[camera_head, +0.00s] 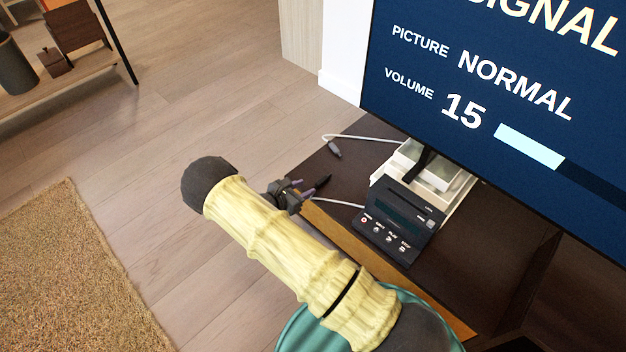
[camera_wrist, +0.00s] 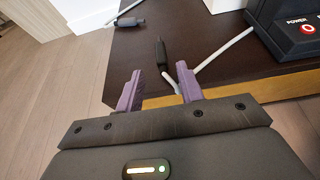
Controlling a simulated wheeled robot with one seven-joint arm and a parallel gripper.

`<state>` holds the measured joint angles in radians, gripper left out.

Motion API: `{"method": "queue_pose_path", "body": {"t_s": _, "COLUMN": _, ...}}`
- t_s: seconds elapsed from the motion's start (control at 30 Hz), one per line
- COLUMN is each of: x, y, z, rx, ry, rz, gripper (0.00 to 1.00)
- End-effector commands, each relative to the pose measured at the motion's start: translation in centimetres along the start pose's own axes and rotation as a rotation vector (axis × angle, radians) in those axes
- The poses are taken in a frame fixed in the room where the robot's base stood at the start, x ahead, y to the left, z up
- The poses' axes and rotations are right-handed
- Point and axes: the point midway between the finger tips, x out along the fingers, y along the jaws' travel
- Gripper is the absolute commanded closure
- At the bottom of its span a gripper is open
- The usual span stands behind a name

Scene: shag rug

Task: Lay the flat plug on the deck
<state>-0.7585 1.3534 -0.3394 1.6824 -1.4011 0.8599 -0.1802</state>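The deck (camera_head: 398,222) is a black box with a row of buttons on the dark TV stand; its corner with a red power button (camera_wrist: 302,34) shows at the upper right of the wrist view. Two cabled plugs lie on the stand left of it. One is a grey plug (camera_head: 335,149), also at the upper left of the wrist view (camera_wrist: 130,22). The other is a dark, narrow plug (camera_head: 322,183), just beyond my fingertips in the wrist view (camera_wrist: 161,52). I cannot tell which is the flat one. My gripper (camera_head: 289,192) is open, its purple fingers (camera_wrist: 159,69) apart and empty.
A white tray (camera_head: 460,190) stands behind the deck, under a large TV screen (camera_head: 500,110). White cables (camera_wrist: 222,46) run across the stand top (camera_head: 330,175). The stand has a light wooden front edge (camera_wrist: 235,88). A shaggy rug (camera_head: 70,270) lies at the left.

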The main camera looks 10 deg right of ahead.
Motion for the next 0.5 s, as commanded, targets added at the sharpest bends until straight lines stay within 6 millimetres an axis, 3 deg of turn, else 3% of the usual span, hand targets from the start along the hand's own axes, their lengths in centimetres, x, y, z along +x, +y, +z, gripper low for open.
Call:
{"method": "queue_pose_path", "body": {"t_s": 0.03, "x": -1.2, "y": 0.0, "z": 0.3, "rx": -0.002, "ry": 0.0, "rz": 0.002, "gripper": 0.63}}
{"method": "queue_pose_path", "body": {"t_s": 0.2, "x": -3.2, "y": 0.0, "z": 0.1, "rx": -0.001, "ry": 0.001, "rz": 0.001, "gripper": 0.63}}
{"method": "queue_pose_path", "body": {"t_s": 0.5, "x": -3.5, "y": 0.0, "z": 0.0, "rx": 0.0, "ry": 0.0, "rz": -0.001, "gripper": 0.63}}
